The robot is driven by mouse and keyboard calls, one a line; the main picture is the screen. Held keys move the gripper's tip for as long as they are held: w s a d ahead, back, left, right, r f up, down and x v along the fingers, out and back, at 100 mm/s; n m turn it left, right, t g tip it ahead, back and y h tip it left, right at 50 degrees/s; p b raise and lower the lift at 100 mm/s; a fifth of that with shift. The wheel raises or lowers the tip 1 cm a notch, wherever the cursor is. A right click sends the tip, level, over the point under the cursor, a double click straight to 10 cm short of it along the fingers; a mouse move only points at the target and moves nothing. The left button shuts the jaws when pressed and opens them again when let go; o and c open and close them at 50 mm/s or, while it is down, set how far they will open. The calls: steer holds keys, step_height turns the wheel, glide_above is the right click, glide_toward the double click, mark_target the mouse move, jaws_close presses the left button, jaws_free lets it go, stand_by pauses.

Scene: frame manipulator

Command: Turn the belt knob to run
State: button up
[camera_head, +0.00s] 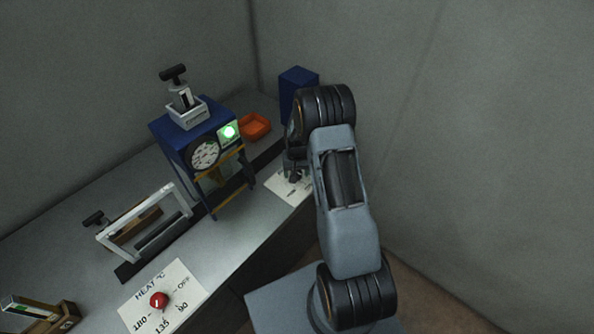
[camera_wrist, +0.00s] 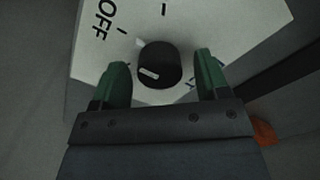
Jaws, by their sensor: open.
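The black belt knob (camera_wrist: 160,64) sits on a white label plate (camera_wrist: 235,25) in the wrist view. A white bar marks the knob's face at lower left. "OFF" is printed at the upper left of the plate, with tick marks near the knob; other lettering at right is partly hidden by a finger. My gripper (camera_wrist: 161,66) is open, its green fingers on either side of the knob; I cannot tell whether they touch it. In the head view, my gripper (camera_head: 296,168) is over the white plate (camera_head: 282,190) at the bench's right end, and the knob is hard to make out.
A blue machine (camera_head: 195,145) with a dial and a lit green lamp (camera_head: 229,131) stands left of my gripper. An orange tray (camera_head: 254,126) and a blue block (camera_head: 297,78) are behind. A red heat knob (camera_head: 158,300) and a white frame (camera_head: 145,222) are on the bench at left.

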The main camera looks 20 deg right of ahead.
steer(key=shift+c, duration=0.5)
steer(key=c, duration=0.7)
steer(key=shift+d, duration=0.1)
steer(key=shift+c, duration=0.6)
steer(key=shift+f, duration=0.1)
